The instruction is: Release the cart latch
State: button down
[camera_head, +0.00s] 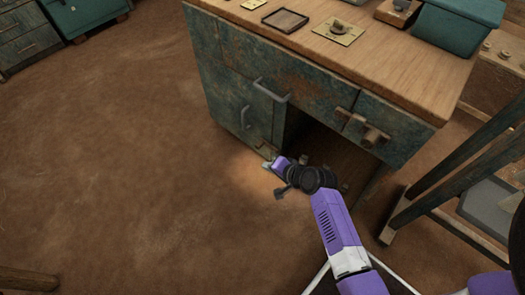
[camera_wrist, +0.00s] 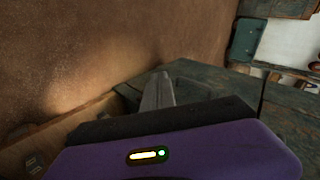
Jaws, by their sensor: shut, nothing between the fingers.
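My gripper (camera_head: 270,164) is low by the front of a worn teal workbench (camera_head: 227,92), beside its open lower bay. In the wrist view its grey fingers (camera_wrist: 158,90) are together and hold nothing. No part can be surely told as the cart latch. A small fitting (camera_head: 263,149) shows just behind my gripper at the foot of the bench's door; its form is too small to tell. My wrist hides part of the bay.
The wooden benchtop (camera_head: 300,28) bears a dark tray (camera_head: 285,20), a brass plate (camera_head: 339,32) and a teal box (camera_head: 458,22). A bar handle (camera_head: 271,92) juts from the bench front. Dark slanted beams (camera_head: 440,185) stand at right.

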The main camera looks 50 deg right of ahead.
jog(key=w+d+f+m+y+b, duration=0.1)
jog(key=w+d+f+m+b, duration=0.1)
jog(key=d, duration=0.9)
jog(key=shift+w+d+f+g+b, duration=0.15)
jog(key=shift+w+f+g+b, duration=0.15)
jog(key=shift+w+f+b, duration=0.15)
jog(key=shift+w, duration=0.15)
jog(key=b, duration=0.7)
send_near(259, 147)
jog(key=x, duration=0.5)
jog(key=shift+d+f, duration=0.1)
jog(key=shift+f, duration=0.15)
jog(key=shift+x, duration=0.75)
